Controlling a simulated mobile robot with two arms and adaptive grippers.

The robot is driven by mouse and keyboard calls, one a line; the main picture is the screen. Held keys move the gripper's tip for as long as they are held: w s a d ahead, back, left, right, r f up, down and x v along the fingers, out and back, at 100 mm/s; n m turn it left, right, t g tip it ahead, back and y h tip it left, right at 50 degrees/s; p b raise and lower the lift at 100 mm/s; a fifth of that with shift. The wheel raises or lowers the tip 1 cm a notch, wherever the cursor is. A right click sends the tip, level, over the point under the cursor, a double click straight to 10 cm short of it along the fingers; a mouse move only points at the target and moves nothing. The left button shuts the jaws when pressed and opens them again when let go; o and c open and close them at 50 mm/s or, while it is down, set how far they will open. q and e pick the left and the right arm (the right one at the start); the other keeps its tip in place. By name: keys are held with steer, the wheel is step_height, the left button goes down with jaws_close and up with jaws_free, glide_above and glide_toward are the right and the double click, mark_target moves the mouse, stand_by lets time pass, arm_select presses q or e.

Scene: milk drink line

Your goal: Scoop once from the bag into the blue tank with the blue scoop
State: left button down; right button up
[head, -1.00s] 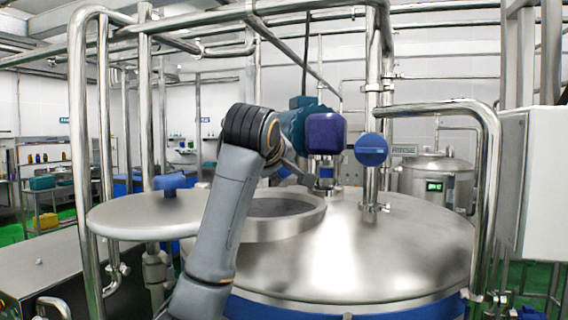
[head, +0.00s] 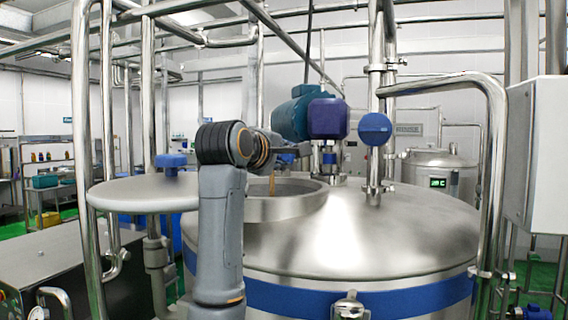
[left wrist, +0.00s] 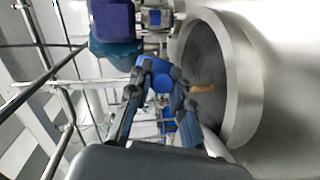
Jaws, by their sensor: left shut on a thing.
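The blue tank is the large steel vessel with a blue band (head: 360,297). Its round opening (head: 272,208) is uncovered; it shows in the left wrist view (left wrist: 245,80) too. My left gripper (head: 300,150) is above the opening, and it shows in the left wrist view (left wrist: 160,70), shut on the blue scoop (left wrist: 162,82). The scoop is small and partly hidden by the fingers. Brown powder (head: 272,185) shows below the gripper at the opening, and in the left wrist view (left wrist: 202,88). The bag and my right gripper are not in view.
A blue motor (head: 326,118) stands over the tank, close behind the gripper. A round steel lid (head: 140,195) lies left of the opening. Steel pipes (head: 80,120) frame the left side, and more (head: 490,150) with a white cabinet (head: 540,160) the right.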

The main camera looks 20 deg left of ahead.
arm_select(q)
steer(key=n+b, duration=0.1)
steer(key=f+n+t+b, duration=0.1)
steer(key=n, duration=0.1)
steer(key=shift+f+n+t+b, duration=0.1)
steer(key=shift+n+t+b, duration=0.8)
steer(key=shift+n, duration=0.4)
stand_by(0.9)
